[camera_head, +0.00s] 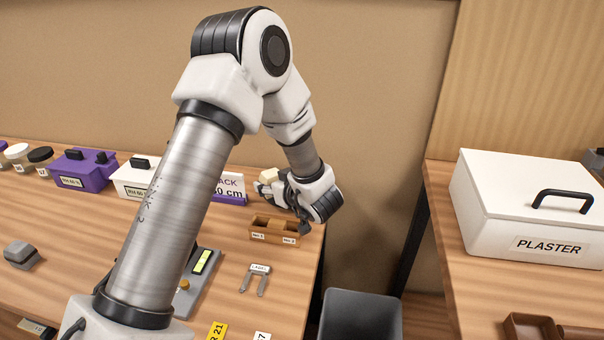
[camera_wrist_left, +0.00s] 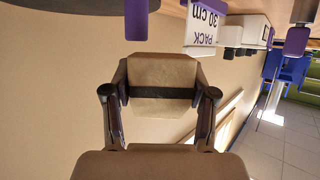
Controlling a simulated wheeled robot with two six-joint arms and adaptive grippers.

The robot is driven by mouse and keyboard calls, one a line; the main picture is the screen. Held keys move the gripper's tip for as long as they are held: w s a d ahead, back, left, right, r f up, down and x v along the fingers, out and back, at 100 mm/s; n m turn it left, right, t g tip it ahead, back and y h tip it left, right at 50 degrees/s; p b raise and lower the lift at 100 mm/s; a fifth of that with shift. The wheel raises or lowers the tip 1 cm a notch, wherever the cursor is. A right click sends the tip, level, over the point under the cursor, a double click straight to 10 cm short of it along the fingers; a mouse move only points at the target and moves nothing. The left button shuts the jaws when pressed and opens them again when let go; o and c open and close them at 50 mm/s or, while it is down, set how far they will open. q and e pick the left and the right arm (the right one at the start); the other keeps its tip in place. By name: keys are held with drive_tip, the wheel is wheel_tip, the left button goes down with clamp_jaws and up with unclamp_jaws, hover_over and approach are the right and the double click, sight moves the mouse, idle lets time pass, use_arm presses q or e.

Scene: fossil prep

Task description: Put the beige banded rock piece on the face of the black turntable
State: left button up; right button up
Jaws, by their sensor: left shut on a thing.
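My left gripper (camera_head: 273,183) is shut on the beige banded rock piece (camera_head: 268,175), holding it in the air above and behind a small two-slot wooden box. In the left wrist view the rock piece (camera_wrist_left: 162,78) is pale beige with a dark band across it, and it sits between the two fingers (camera_wrist_left: 160,95). I cannot make out the black turntable for sure in either view; a dark rounded edge (camera_wrist_left: 50,4) shows at the top left of the wrist view, but I cannot tell what it is. My right gripper is not in view.
The wooden box (camera_head: 262,236) has slots labelled No.1 and No.2. A purple box (camera_head: 85,172), a white box (camera_head: 130,178) and a "30 cm" sign stand along the back. A grey bin (camera_head: 360,315) fills the gap before the right bench with the plaster box (camera_head: 520,210).

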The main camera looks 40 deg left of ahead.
use_arm(q)
drive_tip(key=w+a, duration=0.1)
drive_tip(key=w, duration=0.2)
drive_tip(key=w+a, duration=0.1)
drive_tip(key=w, duration=0.3)
drive_tip(key=w+a+f+p, duration=0.1)
drive_tip(key=w, duration=0.3)
drive_tip(key=shift+w+a, duration=0.2)
drive_tip(key=shift+w+f, duration=0.15)
drive_tip(key=shift+f, duration=1.75)
drive_tip(key=shift+f, duration=0.1)
drive_tip(key=o, duration=1.4)
drive_tip(key=shift+d+r, duration=0.15)
drive_tip(key=shift+r, duration=0.1)
drive_tip(key=v, duration=1.1)
drive_tip(key=shift+s+d, duration=0.25)
drive_tip(key=shift+d, duration=0.1)
